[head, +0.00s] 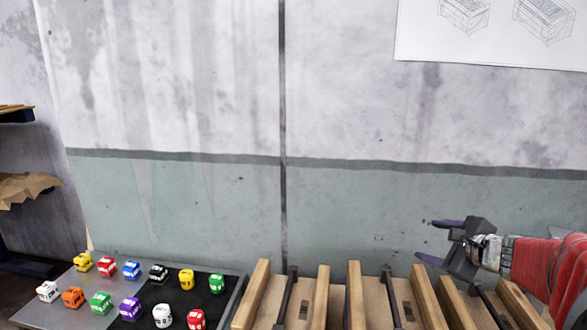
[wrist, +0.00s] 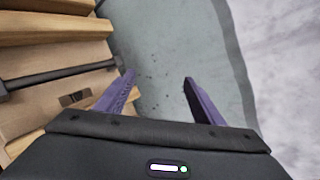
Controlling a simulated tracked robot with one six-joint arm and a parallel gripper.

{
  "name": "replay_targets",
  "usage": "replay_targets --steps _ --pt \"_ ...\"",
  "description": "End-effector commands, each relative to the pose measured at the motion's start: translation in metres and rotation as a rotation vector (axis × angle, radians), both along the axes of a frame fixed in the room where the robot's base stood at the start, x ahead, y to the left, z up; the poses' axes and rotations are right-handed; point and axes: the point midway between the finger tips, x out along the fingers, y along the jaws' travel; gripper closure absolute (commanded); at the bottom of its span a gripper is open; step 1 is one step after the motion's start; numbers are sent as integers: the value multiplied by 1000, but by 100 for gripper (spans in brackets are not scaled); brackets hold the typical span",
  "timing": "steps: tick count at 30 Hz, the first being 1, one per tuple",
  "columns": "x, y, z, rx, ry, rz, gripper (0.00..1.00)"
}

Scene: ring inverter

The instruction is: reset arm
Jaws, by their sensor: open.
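My gripper (head: 432,241) is at the right of the head view, above the right part of the wooden rack and pointing left. Its purple fingers are apart with nothing between them. In the wrist view, my gripper (wrist: 158,82) shows both fingers spread, with the green lower wall behind them. My red-sleeved arm comes in from the right edge of the head view.
A wooden rack (head: 354,295) with upright slats and dark bars stands below; its slats (wrist: 55,32) show at left in the wrist view. Several small coloured toy vehicles stand on a grey and black tray (head: 236,284) at left. A shelf (head: 16,113) is far left.

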Motion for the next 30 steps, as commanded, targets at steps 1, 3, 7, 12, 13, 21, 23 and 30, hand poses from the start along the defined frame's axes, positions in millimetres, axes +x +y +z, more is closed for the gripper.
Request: replay_targets --steps 1,3,7,12,13,21,23,30 --pt "-5 27 4 -61 13 74 38" --pt "-15 60 4 -144 36 173 38" --pt "-38 113 2 -306 71 354 38" --pt "-77 171 -5 -517 108 584 38" --pt "-85 179 -7 -554 114 624 38" --pt "-157 234 -25 -905 160 966 38" --pt "-174 240 -29 -986 168 1037 38" --pt "-234 249 -46 -1314 202 1302 38"
